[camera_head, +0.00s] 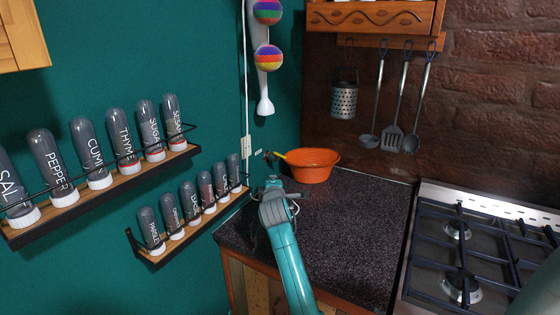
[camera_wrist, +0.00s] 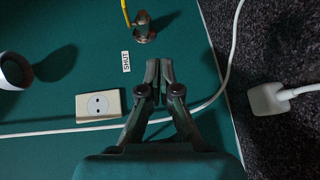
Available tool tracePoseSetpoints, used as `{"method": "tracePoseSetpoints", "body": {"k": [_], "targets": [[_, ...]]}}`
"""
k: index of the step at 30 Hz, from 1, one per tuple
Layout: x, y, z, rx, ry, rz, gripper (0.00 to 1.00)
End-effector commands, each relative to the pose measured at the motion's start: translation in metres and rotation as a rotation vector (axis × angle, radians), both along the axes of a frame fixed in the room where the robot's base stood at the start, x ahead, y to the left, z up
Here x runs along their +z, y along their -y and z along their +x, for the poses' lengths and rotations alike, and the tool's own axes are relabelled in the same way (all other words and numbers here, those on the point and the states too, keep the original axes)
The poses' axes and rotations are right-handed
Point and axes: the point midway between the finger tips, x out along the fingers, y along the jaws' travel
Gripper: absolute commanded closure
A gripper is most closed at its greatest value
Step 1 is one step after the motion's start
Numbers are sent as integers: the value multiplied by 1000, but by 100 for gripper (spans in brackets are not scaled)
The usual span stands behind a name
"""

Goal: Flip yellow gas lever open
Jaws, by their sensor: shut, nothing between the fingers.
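The yellow gas lever (camera_wrist: 125,13) shows at the top edge of the wrist view, partly cut off by the frame, beside a metal valve body (camera_wrist: 144,30) on the teal wall. A white label reading "SHUT" (camera_wrist: 126,61) is on the wall below the valve. My gripper (camera_wrist: 159,64) is shut and empty, with its fingertips just below the valve in the picture. In the head view my gripper (camera_head: 272,184) is near the wall by the counter's back-left corner; its fingertips are hard to make out.
A wall socket (camera_wrist: 99,105) and a white cable (camera_wrist: 218,95) lie close to my gripper. An orange bowl (camera_head: 311,166) stands on the dark counter (camera_head: 345,215). Spice racks (camera_head: 181,146) hang at left, a stove (camera_head: 470,250) is at right. Most of the counter is clear.

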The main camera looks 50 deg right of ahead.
Motion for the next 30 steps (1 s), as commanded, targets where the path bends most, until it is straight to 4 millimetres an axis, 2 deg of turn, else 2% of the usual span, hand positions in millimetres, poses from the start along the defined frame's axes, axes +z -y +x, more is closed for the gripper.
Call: {"method": "tracePoseSetpoints", "body": {"k": [1, 6, 13, 17, 30], "targets": [[5, -11, -1, -18, 20, -26, 100], [21, -32, -6, -68, 84, -92, 100], [29, -39, -7, -87, 113, -123, 100], [30, -28, 1, -89, 113, -123, 100], [30, 34, 52, -88, 112, -122, 100]]}}
